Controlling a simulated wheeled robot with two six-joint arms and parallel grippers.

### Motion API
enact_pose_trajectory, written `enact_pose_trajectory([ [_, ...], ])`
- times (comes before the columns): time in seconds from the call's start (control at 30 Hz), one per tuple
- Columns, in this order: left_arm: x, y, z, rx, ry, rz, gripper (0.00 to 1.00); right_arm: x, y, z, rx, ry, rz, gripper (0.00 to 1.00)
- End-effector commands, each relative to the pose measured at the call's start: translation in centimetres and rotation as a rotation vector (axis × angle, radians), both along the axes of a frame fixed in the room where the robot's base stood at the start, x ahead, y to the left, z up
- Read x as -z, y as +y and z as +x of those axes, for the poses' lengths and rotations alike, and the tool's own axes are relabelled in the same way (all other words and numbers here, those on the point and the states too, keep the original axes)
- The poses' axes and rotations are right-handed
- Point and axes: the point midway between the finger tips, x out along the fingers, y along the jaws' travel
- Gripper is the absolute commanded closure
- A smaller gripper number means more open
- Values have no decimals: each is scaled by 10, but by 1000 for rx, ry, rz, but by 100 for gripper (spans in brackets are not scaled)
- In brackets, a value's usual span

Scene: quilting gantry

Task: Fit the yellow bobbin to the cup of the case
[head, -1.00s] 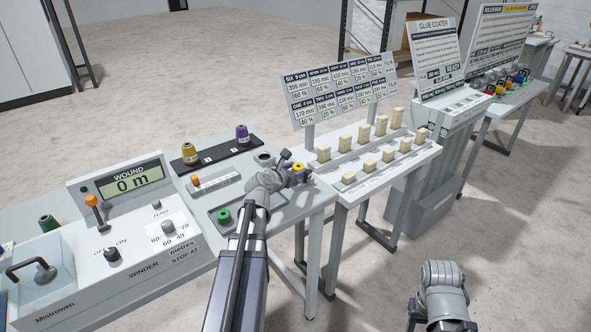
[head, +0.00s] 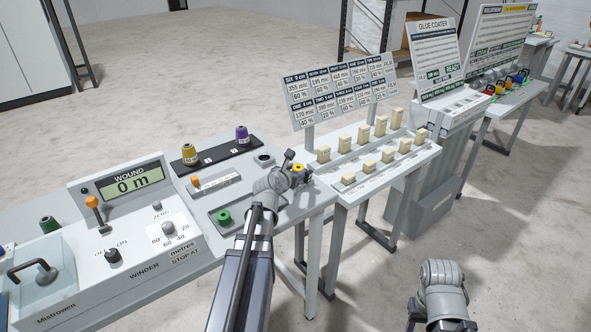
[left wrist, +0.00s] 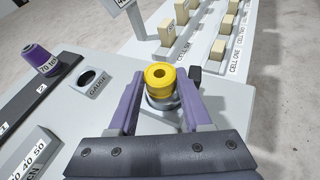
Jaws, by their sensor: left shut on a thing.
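The yellow bobbin (left wrist: 161,77) is upright between the two purple fingers of my left gripper (left wrist: 160,92), which is shut on it. It also shows as a small yellow ring in the head view (head: 298,168). A grey metal round part, seemingly the cup of the case (left wrist: 160,102), shows directly below the bobbin. I cannot tell whether the bobbin is seated in it or just above it. A dark knob (left wrist: 195,73) stands close beside the right finger. My right arm's end (head: 441,285) is at the lower right, and its fingertips cannot be made out.
A round gauge hole (left wrist: 92,80) lies left of the gripper. A green bobbin (head: 223,216) lies in a shallow tray. A rack of pale blocks (head: 364,134) stands to the right.

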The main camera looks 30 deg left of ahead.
Motion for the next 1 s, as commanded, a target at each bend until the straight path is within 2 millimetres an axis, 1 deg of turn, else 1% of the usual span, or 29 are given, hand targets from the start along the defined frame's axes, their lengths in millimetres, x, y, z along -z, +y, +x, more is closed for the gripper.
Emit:
enact_pose_trajectory([
  [1.0,1,-3,2,-3,10,31,100,0,0,0,0,0,0,50],
])
